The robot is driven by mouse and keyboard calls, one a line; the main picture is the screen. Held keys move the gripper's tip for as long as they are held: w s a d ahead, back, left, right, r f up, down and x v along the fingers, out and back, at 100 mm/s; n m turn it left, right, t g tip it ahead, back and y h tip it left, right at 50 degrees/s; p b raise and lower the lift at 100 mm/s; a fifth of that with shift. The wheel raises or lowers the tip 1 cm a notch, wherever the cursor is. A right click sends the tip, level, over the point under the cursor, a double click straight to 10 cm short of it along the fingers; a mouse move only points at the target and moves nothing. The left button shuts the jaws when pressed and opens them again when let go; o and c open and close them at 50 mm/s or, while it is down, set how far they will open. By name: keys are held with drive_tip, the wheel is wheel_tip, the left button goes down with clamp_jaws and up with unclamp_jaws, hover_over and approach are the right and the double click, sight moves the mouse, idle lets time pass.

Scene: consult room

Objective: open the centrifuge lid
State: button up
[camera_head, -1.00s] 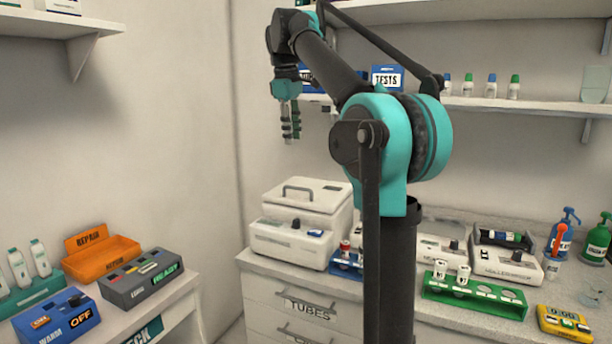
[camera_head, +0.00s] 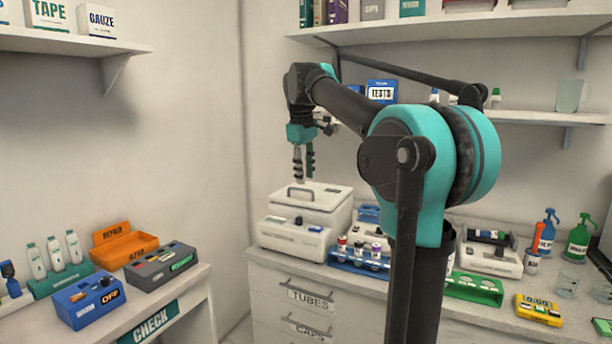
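The centrifuge is a white box (camera_head: 296,238) on the counter, in the middle of the picture. Its lid (camera_head: 325,197) is down and carries a dark arched handle (camera_head: 301,190) on top. My gripper (camera_head: 304,180) points downward just above the handle, with its two fingers side by side and a narrow gap visible between them. From this view I cannot tell whether the fingertips touch the handle or are still apart from it.
A blue rack (camera_head: 345,262) with several capped tubes stands right of the centrifuge. A shelf (camera_head: 540,117) runs along the back wall. At left, a side table holds an orange bin (camera_head: 125,250) and a grey box (camera_head: 160,266).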

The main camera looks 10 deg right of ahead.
drive_tip(key=shift+s+f, duration=0.1)
drive_tip(key=shift+f, duration=0.15)
